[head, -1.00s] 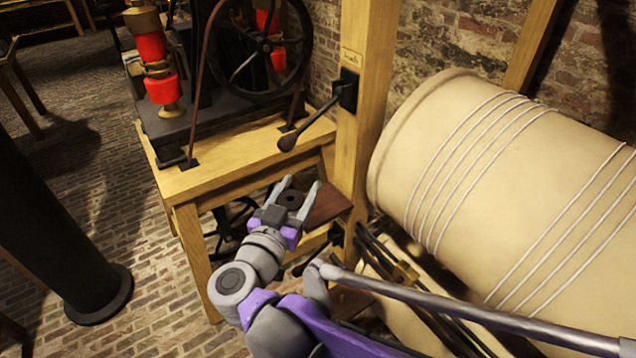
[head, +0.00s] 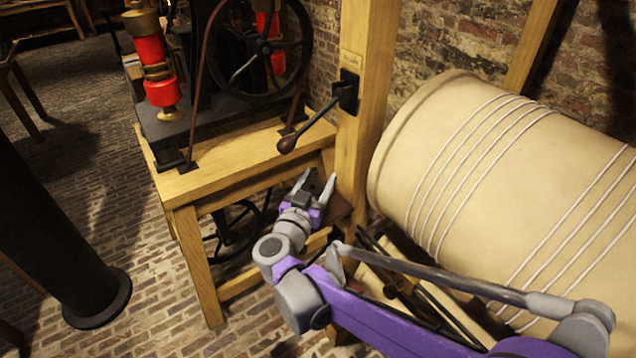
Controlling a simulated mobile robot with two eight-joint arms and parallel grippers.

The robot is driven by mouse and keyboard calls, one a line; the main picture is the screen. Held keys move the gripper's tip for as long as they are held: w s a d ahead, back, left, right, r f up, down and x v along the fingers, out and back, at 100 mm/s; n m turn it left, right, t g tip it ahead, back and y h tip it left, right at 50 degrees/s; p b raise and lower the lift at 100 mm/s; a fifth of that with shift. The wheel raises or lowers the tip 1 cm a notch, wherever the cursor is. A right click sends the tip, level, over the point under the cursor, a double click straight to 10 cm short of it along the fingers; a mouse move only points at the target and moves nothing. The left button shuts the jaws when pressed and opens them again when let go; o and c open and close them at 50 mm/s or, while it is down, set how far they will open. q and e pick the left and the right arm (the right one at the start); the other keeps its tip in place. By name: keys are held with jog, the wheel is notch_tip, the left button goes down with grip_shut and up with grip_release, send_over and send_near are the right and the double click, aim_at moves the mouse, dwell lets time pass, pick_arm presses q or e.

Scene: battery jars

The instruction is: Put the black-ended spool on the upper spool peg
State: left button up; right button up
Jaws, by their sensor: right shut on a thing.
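My right gripper (head: 318,184), grey with purple sides, is at the end of the arm from the right. It is beside the wooden post, in front of the stand. Its two fingers point up and away from me. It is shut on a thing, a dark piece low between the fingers. I take this for the black-ended spool, but it is too small and too hidden to be sure. I cannot make out the upper spool peg. My left gripper is out of view.
A wooden stand (head: 230,160) bears a machine with a black wheel (head: 263,47) and red cylinders. A lever (head: 318,124) juts from the wooden post (head: 364,100). A large cream drum (head: 500,190) fills the right. A black column (head: 60,240) stands left on open brick floor.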

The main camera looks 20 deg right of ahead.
jog(key=shift+f, duration=0.2)
jog(key=shift+f, duration=0.2)
jog(key=o, duration=1.3)
jog(key=shift+r, duration=0.15)
